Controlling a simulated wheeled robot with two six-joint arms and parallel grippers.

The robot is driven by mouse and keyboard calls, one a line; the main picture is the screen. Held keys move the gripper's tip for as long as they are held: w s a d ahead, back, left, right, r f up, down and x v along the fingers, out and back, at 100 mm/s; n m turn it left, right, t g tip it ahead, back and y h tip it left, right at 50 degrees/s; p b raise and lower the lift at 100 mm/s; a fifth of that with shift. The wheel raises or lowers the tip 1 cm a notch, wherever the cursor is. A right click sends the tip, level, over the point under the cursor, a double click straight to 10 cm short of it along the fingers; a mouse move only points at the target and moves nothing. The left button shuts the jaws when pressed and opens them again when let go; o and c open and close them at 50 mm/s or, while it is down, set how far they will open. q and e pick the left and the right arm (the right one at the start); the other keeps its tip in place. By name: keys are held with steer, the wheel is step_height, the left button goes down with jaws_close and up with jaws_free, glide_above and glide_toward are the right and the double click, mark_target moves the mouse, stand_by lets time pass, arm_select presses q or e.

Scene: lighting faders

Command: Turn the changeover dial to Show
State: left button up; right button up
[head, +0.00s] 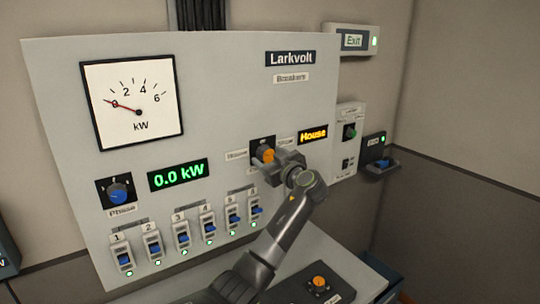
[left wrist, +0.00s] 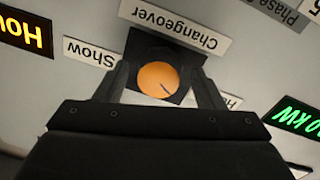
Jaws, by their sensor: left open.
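The changeover dial (head: 264,155) is an orange round knob on a dark square plate. In the left wrist view the dial (left wrist: 156,80) sits between the two fingers of my left gripper (left wrist: 163,72), which is open, one finger on each side. Whether the fingers touch the dial I cannot tell. A short dark mark on the dial points down and right in that view, towards the partly hidden label (left wrist: 232,102). The Show label (left wrist: 90,51) is on the other side. My left gripper (head: 277,158) hides part of the dial's surroundings in the head view. My right gripper is not in view.
The amber display (head: 313,134) reads House. The green display (head: 179,174) reads 0.0 kW, and the meter (head: 132,105) needle is near 0. A blue Phase dial (head: 118,194) is at the left. Several breakers (head: 182,238) line the lower panel, below my gripper.

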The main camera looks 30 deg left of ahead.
arm_select(q)
steer(key=c, duration=1)
